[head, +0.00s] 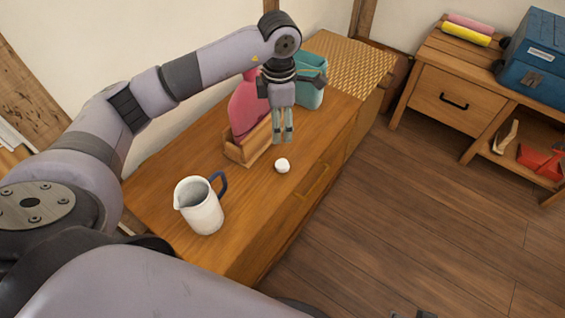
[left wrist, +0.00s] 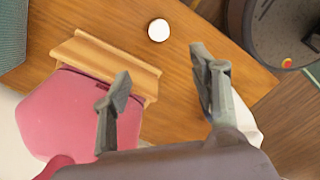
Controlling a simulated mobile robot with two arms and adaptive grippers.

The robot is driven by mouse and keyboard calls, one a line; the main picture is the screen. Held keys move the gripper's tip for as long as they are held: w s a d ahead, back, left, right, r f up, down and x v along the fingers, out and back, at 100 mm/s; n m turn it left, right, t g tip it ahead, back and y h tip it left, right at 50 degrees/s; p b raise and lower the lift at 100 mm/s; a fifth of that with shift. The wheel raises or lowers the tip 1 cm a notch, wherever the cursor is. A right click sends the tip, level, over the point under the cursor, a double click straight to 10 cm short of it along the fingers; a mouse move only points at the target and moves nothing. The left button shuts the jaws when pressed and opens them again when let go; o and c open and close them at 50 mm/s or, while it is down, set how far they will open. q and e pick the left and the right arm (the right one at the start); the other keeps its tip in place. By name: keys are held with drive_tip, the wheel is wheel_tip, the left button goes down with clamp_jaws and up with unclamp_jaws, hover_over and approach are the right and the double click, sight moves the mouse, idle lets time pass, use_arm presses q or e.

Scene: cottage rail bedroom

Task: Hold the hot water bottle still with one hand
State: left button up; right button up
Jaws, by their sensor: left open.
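The pink hot water bottle (head: 248,106) stands upright in a wooden holder (head: 236,153) on the wooden cabinet top. In the left wrist view the bottle (left wrist: 75,115) lies at lower left, with the holder (left wrist: 112,62) above it. A small white cap-like piece (head: 282,166) lies in front of the holder; it also shows in the left wrist view (left wrist: 158,30). My left gripper (head: 283,138) is open and empty, pointing down beside the bottle on its right. In the left wrist view one finger of my left gripper (left wrist: 165,88) overlaps the bottle's edge; contact cannot be told.
A white jug with a blue handle (head: 200,207) stands near the cabinet's front end. A teal container (head: 311,92) stands behind my gripper. A woven mat (head: 345,66) covers the far end. At right, a low wooden unit (head: 455,80) holds a blue box (head: 535,55). The floor between is clear.

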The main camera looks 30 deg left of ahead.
use_arm(q)
drive_tip(key=b, duration=0.2)
hover_over(282, 163)
drive_tip(key=f, duration=1.1)
drive_tip(key=shift+s+a+f, duration=0.15)
drive_tip(key=shift+s+f, duration=0.05)
drive_tip(key=shift+f, duration=0.4)
use_arm(e)
drive_tip(key=v, duration=0.7)
drive_tip(key=shift+w+r+t, duration=0.25)
drive_tip(key=shift+r+t, duration=0.05)
drive_tip(key=shift+d, duration=0.1)
use_arm(q)
drive_tip(key=f, duration=0.2)
drive_tip(key=f+b, duration=0.1)
drive_tip(key=f, duration=0.2)
drive_tip(key=shift+w+d+f, duration=0.15)
drive_tip(key=shift+w+d, duration=0.05)
use_arm(e)
drive_tip(key=shift+s+f, duration=0.15)
drive_tip(key=shift+f, duration=0.15)
use_arm(q)
drive_tip(key=c, duration=0.9)
